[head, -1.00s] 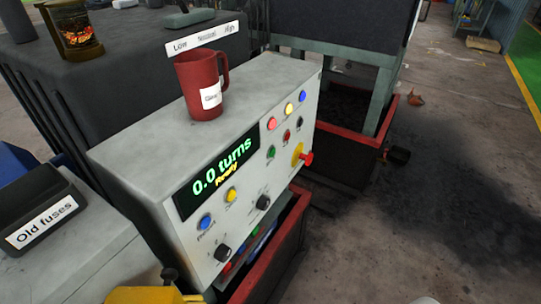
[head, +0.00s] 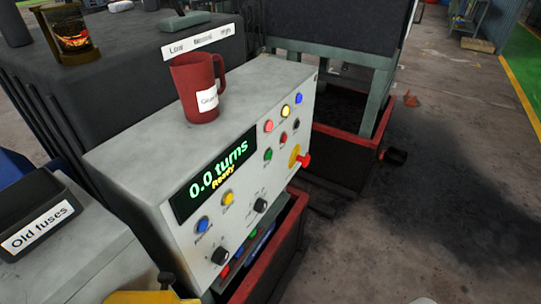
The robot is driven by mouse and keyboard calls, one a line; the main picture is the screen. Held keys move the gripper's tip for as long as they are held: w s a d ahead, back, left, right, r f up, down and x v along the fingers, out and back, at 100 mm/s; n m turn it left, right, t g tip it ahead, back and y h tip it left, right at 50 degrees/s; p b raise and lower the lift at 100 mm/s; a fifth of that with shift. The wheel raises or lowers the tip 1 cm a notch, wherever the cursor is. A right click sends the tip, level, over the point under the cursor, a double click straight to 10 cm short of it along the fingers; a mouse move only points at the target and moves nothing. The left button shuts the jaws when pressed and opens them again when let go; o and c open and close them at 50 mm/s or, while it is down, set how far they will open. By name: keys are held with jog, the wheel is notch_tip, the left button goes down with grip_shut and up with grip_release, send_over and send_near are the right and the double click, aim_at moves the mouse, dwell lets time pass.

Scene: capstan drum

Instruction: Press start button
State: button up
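A grey control box (head: 150,150) stands in the middle of the head view, its sloped front panel facing right. A green button (head: 268,155) sits right of the display, with a dark red button (head: 283,138) and a black button (head: 296,124) in the same row. Their small labels are too blurred to read, so I cannot confirm which is start. A red mushroom knob on a yellow base (head: 295,156) lies to their lower right.
Red, yellow and blue lamps line the panel's top; blue and yellow buttons (head: 227,198) and black dials (head: 220,256) sit lower. A red mug (head: 199,92) stands on the box. An "Old fuses" bin (head: 38,220) is left. Red-rimmed bins stand below and behind. Floor at right is open.

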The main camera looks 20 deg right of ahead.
grip_shut()
dwell(1.0)
